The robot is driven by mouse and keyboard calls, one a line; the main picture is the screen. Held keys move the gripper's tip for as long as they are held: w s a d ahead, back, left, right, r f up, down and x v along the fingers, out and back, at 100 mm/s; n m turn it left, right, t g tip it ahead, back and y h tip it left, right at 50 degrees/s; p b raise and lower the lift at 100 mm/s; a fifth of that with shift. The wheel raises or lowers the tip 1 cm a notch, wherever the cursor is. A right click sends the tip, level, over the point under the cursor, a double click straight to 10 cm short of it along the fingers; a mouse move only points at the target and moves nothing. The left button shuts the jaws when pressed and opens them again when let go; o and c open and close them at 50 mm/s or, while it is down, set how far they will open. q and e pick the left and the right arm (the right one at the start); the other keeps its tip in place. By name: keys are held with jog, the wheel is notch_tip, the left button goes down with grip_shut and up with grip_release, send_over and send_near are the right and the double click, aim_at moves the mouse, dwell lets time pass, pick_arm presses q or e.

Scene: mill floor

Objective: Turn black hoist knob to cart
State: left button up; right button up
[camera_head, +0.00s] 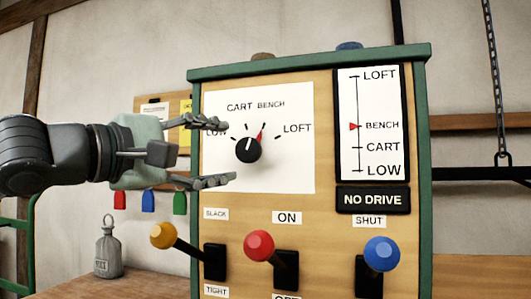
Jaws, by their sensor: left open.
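The black hoist knob (248,151) sits on a white dial plate (290,172) marked LOW, CART, BENCH and LOFT. My left gripper (231,151) comes in from the left, open, with one finger above and one below the knob's level. Its fingertips are close to the knob's left side; I cannot tell their depth from the panel. The upper finger partly covers the LOW label. My right gripper is not in view.
The scale's red marker (354,126) is at BENCH, above a NO DRIVE sign (373,200). Yellow (163,235), red (258,246) and blue (382,253) levers stick out below the dial. A grey weight (108,254) stands on the bench at left. A chain (492,75) hangs at right.

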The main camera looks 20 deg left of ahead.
aim_at(245, 151)
pick_arm(q)
jog(key=shift+w+d+r, duration=0.2)
jog(key=shift+w, duration=0.15)
jog(key=p+x, duration=0.2)
jog(key=x, duration=0.4)
jog(key=shift+w+d+f, duration=0.1)
jog(key=shift+w, duration=0.1)
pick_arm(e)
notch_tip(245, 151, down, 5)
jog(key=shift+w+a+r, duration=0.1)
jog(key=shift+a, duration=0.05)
pick_arm(q)
jog(key=c, duration=1.1)
